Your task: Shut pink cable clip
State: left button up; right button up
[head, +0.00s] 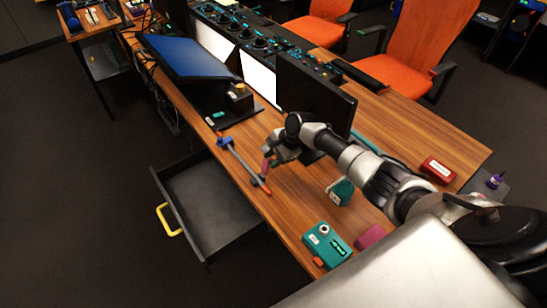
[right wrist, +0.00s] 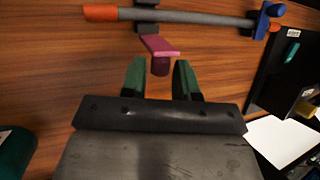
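The pink cable clip (right wrist: 160,46) shows in the right wrist view as a flat pink plate with a short round knob. It stands beside a grey rod (right wrist: 190,18) with an orange end and a blue end. In the head view the clip (head: 266,164) is small, next to the rod (head: 243,162) on the wooden desk. My right gripper (right wrist: 160,78) is open, with its green fingertips on either side of the knob. I cannot tell whether they touch it. In the head view the right gripper (head: 271,158) partly hides the clip area. My left gripper is not in view.
A black drawer (head: 208,207) with a yellow handle stands open at the desk's front. A teal box (head: 326,244), a pink block (head: 370,236), a teal object (head: 341,192) and a red box (head: 437,170) are on the desk. Monitors (head: 316,90) stand behind.

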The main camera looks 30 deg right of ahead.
grip_shut()
